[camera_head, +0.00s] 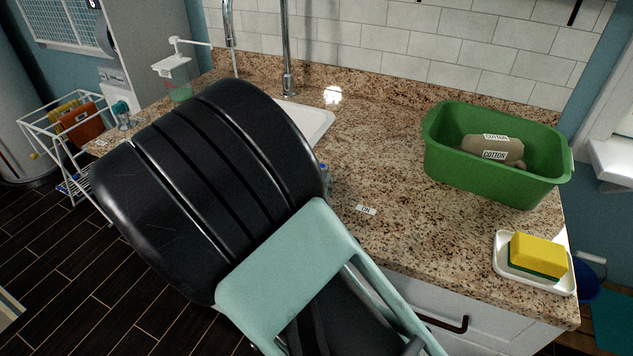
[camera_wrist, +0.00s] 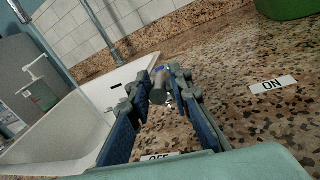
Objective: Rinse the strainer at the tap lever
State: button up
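My gripper (camera_wrist: 161,90) shows in the wrist view with its two dark fingers apart. The tap lever (camera_wrist: 157,92), a small grey piece with blue on it, appears between or just beyond the fingertips; I cannot tell whether they touch it. An OFF label (camera_wrist: 160,157) lies near the gripper and an ON label (camera_wrist: 272,85) lies to the right. In the head view my black and mint arm hides the gripper, and a bit of the blue lever (camera_head: 323,170) shows beside it. The white sink (camera_head: 308,119) is partly hidden; its basin shows in the wrist view (camera_wrist: 60,135). I see no strainer.
A green tub (camera_head: 450,174) with COTTON-labelled bundles stands at the counter's back right. A yellow-green sponge (camera_head: 538,255) sits on a white dish (camera_head: 505,247). A soap dispenser (camera_head: 178,78) and chrome tap (camera_head: 286,55) stand at the back. The counter's middle (camera_head: 385,150) is clear.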

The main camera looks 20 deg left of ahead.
jog(key=shift+o, duration=0.6)
jog(key=shift+s, duration=0.25)
jog(key=s, duration=1.1)
jog(key=shift+s+d, duration=0.25)
jog(key=shift+d, duration=0.2)
